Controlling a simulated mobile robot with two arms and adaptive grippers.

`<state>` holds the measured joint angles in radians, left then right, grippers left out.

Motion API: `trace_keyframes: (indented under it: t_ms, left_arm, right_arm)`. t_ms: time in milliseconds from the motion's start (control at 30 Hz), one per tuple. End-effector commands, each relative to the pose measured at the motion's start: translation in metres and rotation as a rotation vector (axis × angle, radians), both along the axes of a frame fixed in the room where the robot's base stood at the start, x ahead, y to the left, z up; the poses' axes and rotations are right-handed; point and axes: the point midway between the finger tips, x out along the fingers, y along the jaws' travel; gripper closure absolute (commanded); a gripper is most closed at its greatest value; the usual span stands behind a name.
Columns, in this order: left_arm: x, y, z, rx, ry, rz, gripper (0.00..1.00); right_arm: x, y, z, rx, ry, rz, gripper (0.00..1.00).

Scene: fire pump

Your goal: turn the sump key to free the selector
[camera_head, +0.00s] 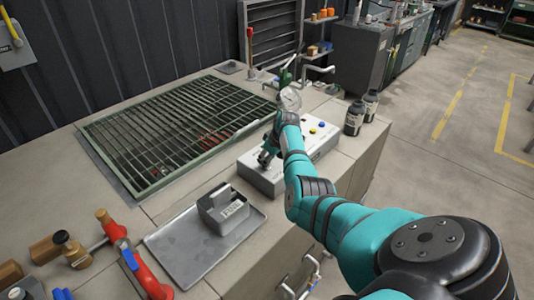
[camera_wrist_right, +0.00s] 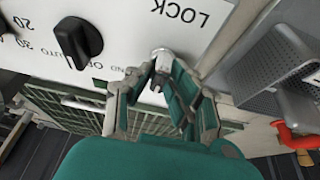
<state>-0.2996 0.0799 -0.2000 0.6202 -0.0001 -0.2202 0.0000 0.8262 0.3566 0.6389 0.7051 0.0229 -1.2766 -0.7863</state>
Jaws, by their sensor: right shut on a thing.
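The pale control box (camera_head: 262,181) sits on the bench beside the floor grating. In the right wrist view its panel (camera_wrist_right: 135,18) has a black selector knob (camera_wrist_right: 78,42) with markings that include OFF, AUTO and 30. The silver sump key (camera_wrist_right: 161,55) stands at the panel's edge near the word LOCK. My right gripper (camera_head: 266,155) is over the box in the head view. In the wrist view its fingers (camera_wrist_right: 160,78) are shut on the key, hiding part of it. My left gripper is not in view.
A green grating (camera_head: 175,130) lies behind the box. A grey tray (camera_head: 190,258) with a grey caddy (camera_head: 222,208) is at the left front, beside a red-handled tool (camera_head: 145,272). Dark bottles (camera_head: 354,118) stand right of the box. Pipework (camera_head: 318,68) rises behind it.

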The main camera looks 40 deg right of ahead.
Motion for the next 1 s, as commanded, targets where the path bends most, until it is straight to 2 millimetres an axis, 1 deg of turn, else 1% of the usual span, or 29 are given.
trace_keyframes:
  t_ms: [200, 567, 600, 767, 1000]
  left_arm:
    - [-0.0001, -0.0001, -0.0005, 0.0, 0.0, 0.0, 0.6]
    - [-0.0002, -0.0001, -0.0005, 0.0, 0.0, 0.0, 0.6]
    - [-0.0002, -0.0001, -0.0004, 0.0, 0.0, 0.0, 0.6]
    - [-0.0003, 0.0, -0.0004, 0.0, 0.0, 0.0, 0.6]
    - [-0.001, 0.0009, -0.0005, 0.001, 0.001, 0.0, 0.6]
  right_arm:
    - [0.0003, -0.0007, 0.0005, 0.0, -0.002, 0.032, 1.0]
    - [0.0005, -0.0007, 0.0008, -0.002, -0.001, 0.037, 1.0]
    - [0.0005, -0.0007, 0.0008, -0.002, -0.001, 0.037, 0.81]
    - [0.0004, -0.0006, 0.0007, -0.002, -0.001, 0.036, 0.6]
    - [0.0002, -0.0003, 0.0005, -0.001, 0.0, 0.035, 0.6]
